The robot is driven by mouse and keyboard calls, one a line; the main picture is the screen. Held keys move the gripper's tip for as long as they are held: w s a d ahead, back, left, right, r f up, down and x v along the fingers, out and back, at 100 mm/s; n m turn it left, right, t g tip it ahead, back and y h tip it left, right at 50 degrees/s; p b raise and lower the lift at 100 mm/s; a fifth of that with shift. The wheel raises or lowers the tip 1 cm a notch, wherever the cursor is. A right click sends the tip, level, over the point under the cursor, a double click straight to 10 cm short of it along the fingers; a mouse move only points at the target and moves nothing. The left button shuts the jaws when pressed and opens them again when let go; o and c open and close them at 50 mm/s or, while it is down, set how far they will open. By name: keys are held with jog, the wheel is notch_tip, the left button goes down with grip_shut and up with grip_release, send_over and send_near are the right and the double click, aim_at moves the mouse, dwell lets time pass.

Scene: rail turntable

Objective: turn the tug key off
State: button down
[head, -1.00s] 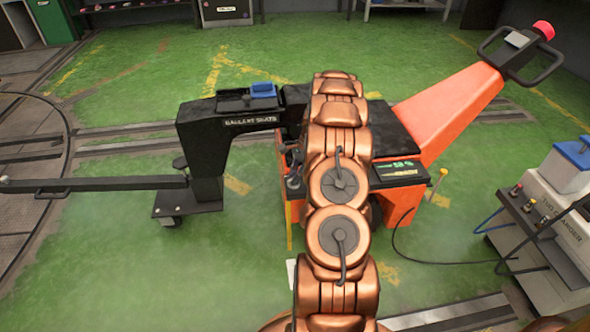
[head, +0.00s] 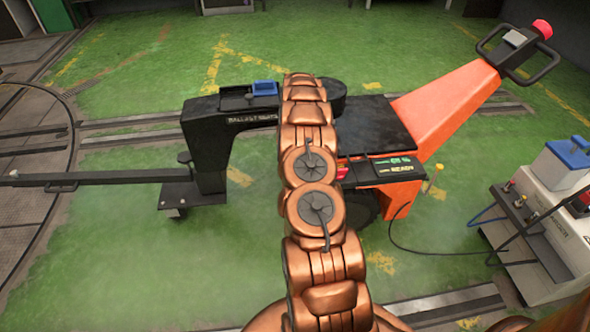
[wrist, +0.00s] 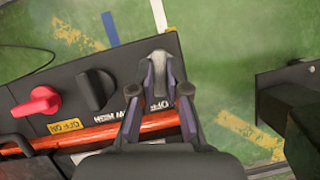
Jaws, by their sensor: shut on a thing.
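The orange tug (head: 448,112) stands right of the middle in the head view, with a black deck and a lit display (head: 398,166) that appears to read READY. In the wrist view its dark control panel (wrist: 60,88) carries a red knob (wrist: 36,102) and a black knob (wrist: 96,90). My gripper (wrist: 170,88) is at the panel's right end, its fingers closed on either side of a grey piece, which seems to be the tug key (wrist: 161,68). The fingers partly cover the label below it. The key's exact angle is hard to tell. My arm hides the gripper in the head view.
A black frame with a blue-topped tray (head: 264,88) stands left of my arm, its long bar (head: 100,182) reaching left. The charger (head: 556,205) stands at the right, with a cable on the floor. Green floor is open behind the tug.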

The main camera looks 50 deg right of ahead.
jog(key=shift+n+g+h+p, duration=0.3)
jog(key=shift+n+h+p, duration=0.1)
jog(key=shift+n, duration=0.8)
jog(key=c, duration=1.2)
grip_release()
jog(key=shift+o, duration=0.2)
jog(key=shift+r, duration=0.1)
jog(key=v, duration=1.1)
jog(key=shift+w+r, duration=0.15)
jog(key=shift+r, duration=0.25)
